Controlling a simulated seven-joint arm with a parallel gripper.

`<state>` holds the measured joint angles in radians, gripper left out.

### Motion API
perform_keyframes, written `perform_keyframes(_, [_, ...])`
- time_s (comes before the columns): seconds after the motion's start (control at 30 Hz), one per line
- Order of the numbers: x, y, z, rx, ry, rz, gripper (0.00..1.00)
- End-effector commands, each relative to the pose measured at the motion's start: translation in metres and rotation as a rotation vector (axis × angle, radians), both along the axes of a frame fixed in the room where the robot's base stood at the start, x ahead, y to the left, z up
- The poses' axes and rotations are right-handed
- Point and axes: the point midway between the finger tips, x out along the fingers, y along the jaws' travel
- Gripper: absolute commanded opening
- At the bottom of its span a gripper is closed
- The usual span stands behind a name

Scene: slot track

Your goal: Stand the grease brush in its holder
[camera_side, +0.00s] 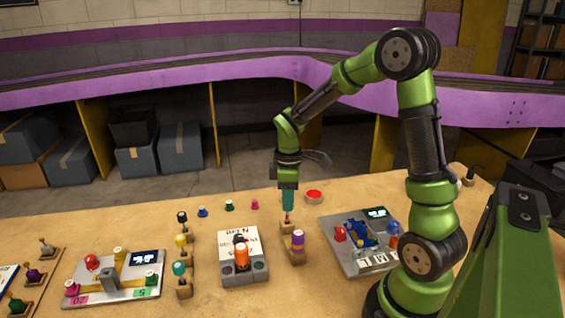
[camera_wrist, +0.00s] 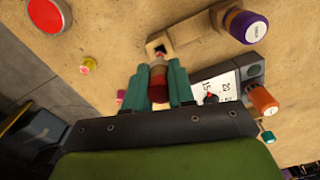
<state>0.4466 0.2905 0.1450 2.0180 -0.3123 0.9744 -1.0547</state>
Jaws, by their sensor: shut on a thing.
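My gripper (camera_wrist: 158,82) has teal fingers shut on the grease brush (camera_wrist: 158,88), which has a dark red body and a paler end. In the side view my gripper (camera_side: 288,203) points straight down, and a short reddish part of the brush (camera_side: 287,217) shows below the fingers. The wooden holder (camera_side: 286,229) is directly beneath it. In the wrist view the holder (camera_wrist: 152,48) shows a dark square opening just beyond the brush's end. I cannot tell whether the end is inside the opening or just above it. The fingers hide part of the brush.
A grey box with an orange knob (camera_side: 242,256) is to the left. A red button (camera_side: 314,194) is behind right. A blue-parts panel (camera_side: 362,238) lies right.

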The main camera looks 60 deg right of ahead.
Motion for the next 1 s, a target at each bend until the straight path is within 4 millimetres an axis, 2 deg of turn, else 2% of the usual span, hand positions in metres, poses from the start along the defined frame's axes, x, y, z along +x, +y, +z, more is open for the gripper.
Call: perform_keyframes(1.0, [-0.0001,0.0000,-0.0090,0.000,0.000,0.000,0.00])
